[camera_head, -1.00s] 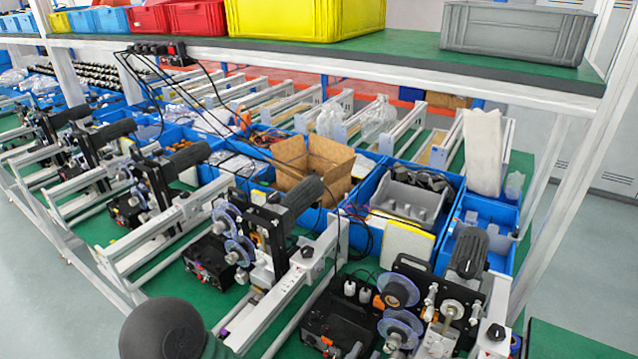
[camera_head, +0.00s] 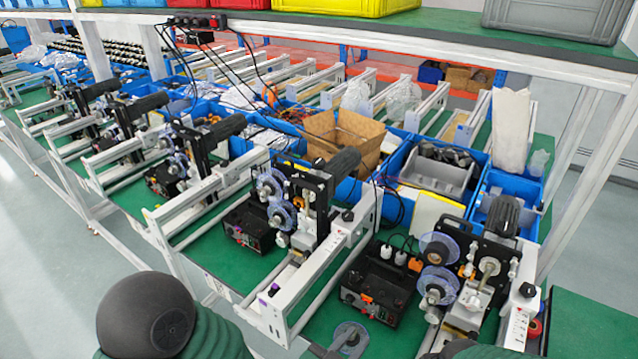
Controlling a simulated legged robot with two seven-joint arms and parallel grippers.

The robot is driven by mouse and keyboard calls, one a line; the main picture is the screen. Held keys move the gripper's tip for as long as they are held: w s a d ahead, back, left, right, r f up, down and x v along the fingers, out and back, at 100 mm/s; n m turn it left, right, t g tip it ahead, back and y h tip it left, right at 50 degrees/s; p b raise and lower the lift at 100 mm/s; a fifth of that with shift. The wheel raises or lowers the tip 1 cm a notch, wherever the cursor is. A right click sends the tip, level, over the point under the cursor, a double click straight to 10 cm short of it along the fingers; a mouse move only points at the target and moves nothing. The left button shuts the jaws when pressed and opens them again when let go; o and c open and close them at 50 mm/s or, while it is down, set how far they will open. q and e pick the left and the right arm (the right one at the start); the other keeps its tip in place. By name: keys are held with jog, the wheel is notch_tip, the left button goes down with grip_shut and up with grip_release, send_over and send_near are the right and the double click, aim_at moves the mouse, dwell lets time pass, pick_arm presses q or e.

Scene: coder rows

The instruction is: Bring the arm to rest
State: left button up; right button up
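The rounded black part of my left arm (camera_head: 150,315) shows at the bottom left, with a dark green ribbed part beside it. It is in front of the bench, over the floor side, and no object is seen in it. No gripper fingers can be made out, so I cannot tell whether the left gripper is open or shut. My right gripper is not in view.
Coder machines (camera_head: 300,215) stand in a row on the green bench (camera_head: 215,268); another coder (camera_head: 480,265) is at right. Blue bins and an open cardboard box (camera_head: 345,135) lie behind. A shelf (camera_head: 440,45) with crates runs above. Grey floor (camera_head: 60,270) is clear at left.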

pick_arm(q)
jog(key=s+a+f+n+g+y, duration=0.1)
jog(key=a+f+n+g+y, duration=0.15)
jog(key=a, duration=0.75)
jog(key=a+f+n+g+y, duration=0.2)
jog(key=a+f+g+y, duration=0.15)
jog(key=a, duration=0.75)
jog(key=s+a+r+n+g+y+b, duration=0.1)
jog(key=s+a+r+n+g+y, duration=0.1)
jog(key=s+a, duration=0.5)
jog(key=shift+s+r+n+g, duration=0.5)
jog(key=shift+s+r+n, duration=0.05)
jog(key=shift+s+n, duration=0.2)
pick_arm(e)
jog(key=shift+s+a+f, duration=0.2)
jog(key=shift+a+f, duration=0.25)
